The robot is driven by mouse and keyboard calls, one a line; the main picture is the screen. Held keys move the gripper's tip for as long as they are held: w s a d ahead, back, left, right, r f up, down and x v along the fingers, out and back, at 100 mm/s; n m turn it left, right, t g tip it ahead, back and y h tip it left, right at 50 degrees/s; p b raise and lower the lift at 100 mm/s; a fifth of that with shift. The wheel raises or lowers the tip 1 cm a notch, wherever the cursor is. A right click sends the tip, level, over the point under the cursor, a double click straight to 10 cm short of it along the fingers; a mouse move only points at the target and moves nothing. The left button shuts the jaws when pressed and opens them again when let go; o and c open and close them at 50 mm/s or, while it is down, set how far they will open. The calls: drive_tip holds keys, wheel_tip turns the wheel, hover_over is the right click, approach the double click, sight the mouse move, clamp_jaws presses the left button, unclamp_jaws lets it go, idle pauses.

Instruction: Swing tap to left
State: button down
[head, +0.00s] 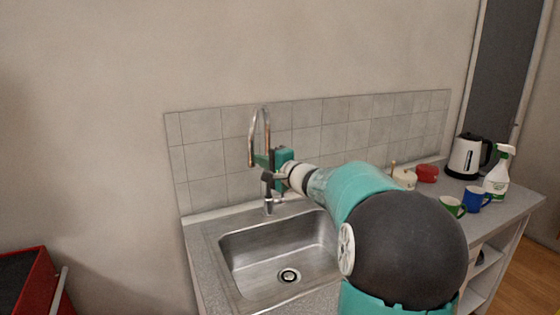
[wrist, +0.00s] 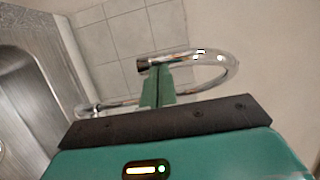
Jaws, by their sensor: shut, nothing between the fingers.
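The tap (head: 267,122) is a tall chrome gooseneck standing behind the sink. Its arched spout also shows in the wrist view (wrist: 215,60), with the dark outlet end beside my fingertips. My gripper (head: 261,160) is at the spout, partly in front of the tap's column. In the wrist view my gripper's green fingers (wrist: 158,88) are together with nothing between them, reaching between the spout's outlet end and its lower pipe. I cannot tell whether they touch the tap. The tap's base is at the back rim of the sink.
The steel sink (head: 262,262) lies below, empty, with its drain showing. On the right of the counter stand a kettle (head: 466,157), a spray bottle (head: 498,174), a green mug (head: 452,206) and a blue mug (head: 474,199). A red cabinet (head: 30,285) is at far left.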

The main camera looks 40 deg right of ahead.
drive_tip(key=shift+w+a, duration=1.35)
drive_tip(key=shift+a, duration=0.15)
drive_tip(key=shift+d, duration=0.1)
